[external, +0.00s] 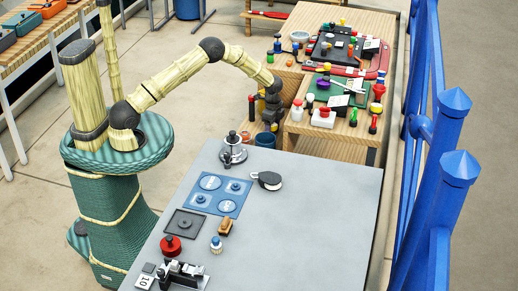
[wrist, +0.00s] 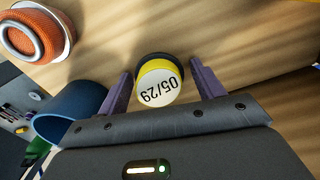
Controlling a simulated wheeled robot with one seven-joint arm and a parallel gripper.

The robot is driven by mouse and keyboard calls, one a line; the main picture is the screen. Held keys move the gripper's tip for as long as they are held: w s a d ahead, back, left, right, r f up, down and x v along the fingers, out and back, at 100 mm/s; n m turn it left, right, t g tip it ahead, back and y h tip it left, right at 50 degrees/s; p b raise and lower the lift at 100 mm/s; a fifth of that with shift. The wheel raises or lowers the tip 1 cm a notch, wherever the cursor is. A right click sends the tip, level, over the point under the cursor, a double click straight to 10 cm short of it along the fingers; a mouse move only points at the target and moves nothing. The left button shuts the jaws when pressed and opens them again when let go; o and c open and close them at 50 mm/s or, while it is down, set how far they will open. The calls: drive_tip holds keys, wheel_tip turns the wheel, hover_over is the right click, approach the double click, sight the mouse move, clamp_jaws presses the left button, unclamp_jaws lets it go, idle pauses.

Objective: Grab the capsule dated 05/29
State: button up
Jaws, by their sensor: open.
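In the wrist view, a capsule with a white round face marked 05/29 (wrist: 159,87) has a yellow rim and a dark band behind it. The text reads upside down. My gripper (wrist: 160,82) is open, with one purple finger on each side of the capsule. I cannot tell whether either finger touches it; small gaps seem to show. In the external view, my gripper (external: 271,112) is low beside the wooden table, and the capsule cannot be made out there.
An orange cylinder (wrist: 38,32) and a blue cup (wrist: 72,112) are to the left in the wrist view. In the external view, a blue cup (external: 265,139) stands by the grey table (external: 320,215). The wooden table (external: 330,128) holds several game pieces. A blue railing (external: 440,180) runs along the right.

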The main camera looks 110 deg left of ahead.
sight(273, 125)
drive_tip(key=c, duration=0.9)
wheel_tip(273, 125, up, 10)
idle(0.3)
idle(0.4)
